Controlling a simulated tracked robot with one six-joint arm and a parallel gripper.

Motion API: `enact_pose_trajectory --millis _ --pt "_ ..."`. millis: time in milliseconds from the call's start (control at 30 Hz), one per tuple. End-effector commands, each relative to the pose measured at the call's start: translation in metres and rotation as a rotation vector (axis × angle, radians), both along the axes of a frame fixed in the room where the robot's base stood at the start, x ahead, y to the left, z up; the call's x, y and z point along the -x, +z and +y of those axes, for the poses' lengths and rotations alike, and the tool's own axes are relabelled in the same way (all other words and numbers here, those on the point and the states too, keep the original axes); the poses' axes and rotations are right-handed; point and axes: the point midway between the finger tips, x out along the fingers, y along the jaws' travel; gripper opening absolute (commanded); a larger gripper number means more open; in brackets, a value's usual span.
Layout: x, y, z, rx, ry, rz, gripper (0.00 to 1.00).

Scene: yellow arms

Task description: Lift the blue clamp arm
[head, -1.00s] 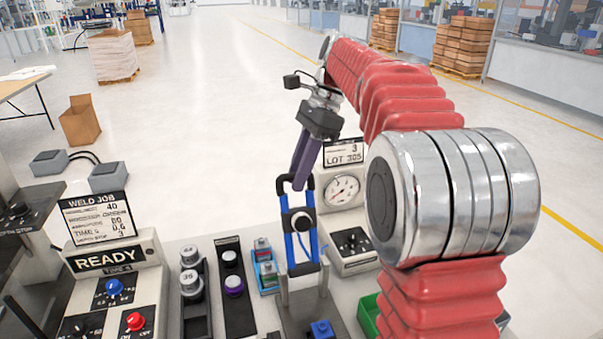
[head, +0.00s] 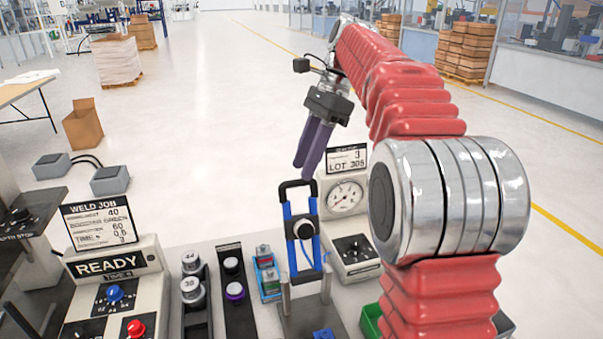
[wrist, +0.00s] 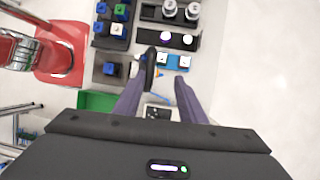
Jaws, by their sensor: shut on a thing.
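The blue clamp arm (head: 303,228) has two blue bars and a black top handle. It stands upright on a grey base (head: 305,318) in the head view. My gripper (head: 307,178) has purple fingers that come down from above onto the black handle. In the wrist view, my gripper (wrist: 160,82) shows its two fingers, with the black handle (wrist: 150,68) by the left fingertip. It is shut on the clamp arm at its handle. The exact contact is hard to see.
A gauge box (head: 346,195) stands close at the right of the clamp. Black holders with knobs (head: 192,290) and a READY panel (head: 105,263) are at the left. A green bin (head: 371,322) is at the front right.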

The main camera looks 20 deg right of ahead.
Motion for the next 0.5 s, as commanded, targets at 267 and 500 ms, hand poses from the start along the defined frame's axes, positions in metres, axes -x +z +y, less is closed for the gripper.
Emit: enact_pose_trajectory --millis 267,500 --pt "-0.002 0.022 -0.011 0.001 -0.001 0.000 0.32" --pt "-0.001 0.026 -0.012 0.001 0.000 0.004 0.32"
